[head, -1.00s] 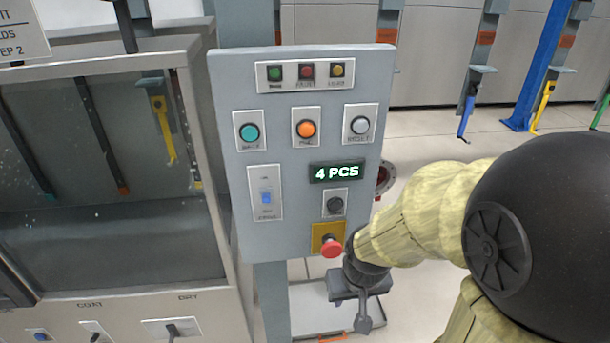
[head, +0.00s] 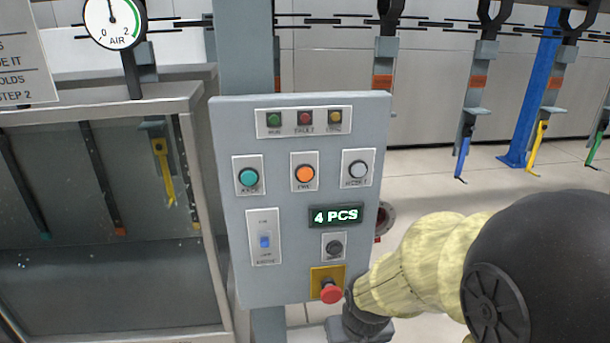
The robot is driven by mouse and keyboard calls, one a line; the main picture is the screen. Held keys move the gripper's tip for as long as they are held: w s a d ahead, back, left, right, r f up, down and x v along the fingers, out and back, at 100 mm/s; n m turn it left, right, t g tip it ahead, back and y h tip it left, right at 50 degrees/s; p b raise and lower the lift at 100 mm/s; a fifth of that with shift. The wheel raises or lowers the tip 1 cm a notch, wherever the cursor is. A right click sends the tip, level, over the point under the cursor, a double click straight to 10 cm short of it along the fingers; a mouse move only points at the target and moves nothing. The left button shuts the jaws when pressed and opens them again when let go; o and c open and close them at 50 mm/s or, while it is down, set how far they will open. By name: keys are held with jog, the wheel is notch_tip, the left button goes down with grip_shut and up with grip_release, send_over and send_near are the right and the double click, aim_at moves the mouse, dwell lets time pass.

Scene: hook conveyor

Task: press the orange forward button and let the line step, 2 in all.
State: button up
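The grey control panel (head: 285,275) stands upright in the middle of the head view. The orange forward button (head: 304,174) sits in the middle of its button row, between a teal button (head: 249,177) and a white button (head: 358,169). A green-lit display (head: 335,216) below reads "4 PCS". My arm is at the lower right, in front of the floor. Its end is at the picture's lower edge below the red emergency button, apart from the orange button. My gripper's fingers are cut off or hidden, so its opening does not show.
A red mushroom button (head: 331,292) on a yellow plate is close to my arm. A glass-fronted cabinet (head: 105,285) stands to the left, with an air gauge (head: 114,20) above. Hangers with blue (head: 463,158), yellow and green hooks hang from the overhead chain at right.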

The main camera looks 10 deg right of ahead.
grip_shut()
dwell(1.5)
